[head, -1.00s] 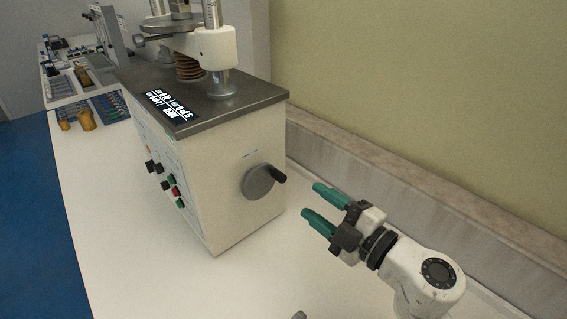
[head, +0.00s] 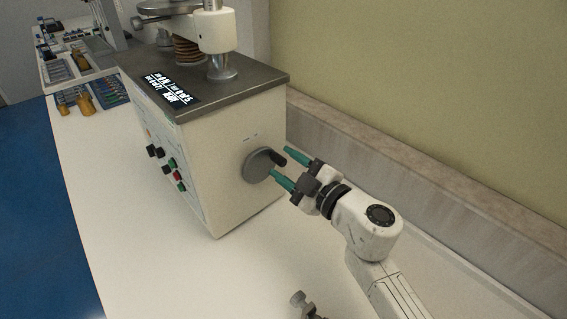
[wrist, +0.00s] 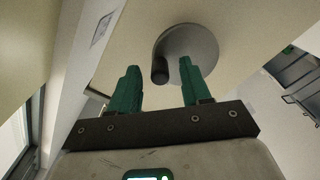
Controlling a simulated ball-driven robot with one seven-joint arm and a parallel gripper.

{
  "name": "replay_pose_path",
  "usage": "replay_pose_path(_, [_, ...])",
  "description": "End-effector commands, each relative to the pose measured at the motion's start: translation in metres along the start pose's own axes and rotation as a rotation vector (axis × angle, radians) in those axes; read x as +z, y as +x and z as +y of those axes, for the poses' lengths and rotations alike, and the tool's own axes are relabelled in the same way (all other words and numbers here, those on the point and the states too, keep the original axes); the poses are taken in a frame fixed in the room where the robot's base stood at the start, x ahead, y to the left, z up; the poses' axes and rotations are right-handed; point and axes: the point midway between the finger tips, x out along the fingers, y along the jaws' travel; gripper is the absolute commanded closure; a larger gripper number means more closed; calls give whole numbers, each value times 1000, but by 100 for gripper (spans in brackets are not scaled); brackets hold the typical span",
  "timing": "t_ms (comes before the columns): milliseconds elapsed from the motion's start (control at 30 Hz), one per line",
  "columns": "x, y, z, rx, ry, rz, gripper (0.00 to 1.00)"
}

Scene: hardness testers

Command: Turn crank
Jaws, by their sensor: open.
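The crank is a grey disc (head: 257,166) with a black handle (head: 275,157) on the right side face of the white hardness tester (head: 235,150). My gripper (head: 284,162) is open, with green fingers at the crank; in the head view the handle shows between the fingertips. In the wrist view the disc (wrist: 192,45) and the handle (wrist: 160,68) are ahead of my gripper (wrist: 158,84). The handle's end lies between the two fingers there, with a gap on each side. I see no contact with the handle.
The tester stands on a white table (head: 130,215) against a wall with a stone ledge (head: 400,165). Black, red and green knobs (head: 172,176) are on its front face. A small metal part (head: 302,300) shows at the bottom. The table front is clear.

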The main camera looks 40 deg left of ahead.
Motion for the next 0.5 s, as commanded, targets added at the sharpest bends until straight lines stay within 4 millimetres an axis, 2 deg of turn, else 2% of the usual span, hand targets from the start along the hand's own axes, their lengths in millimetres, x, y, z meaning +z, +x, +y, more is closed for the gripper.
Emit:
replay_pose_path(200, [0,13,0,0,1,1,52])
replay_pose_path(500, [0,14,0,0,1,0,52])
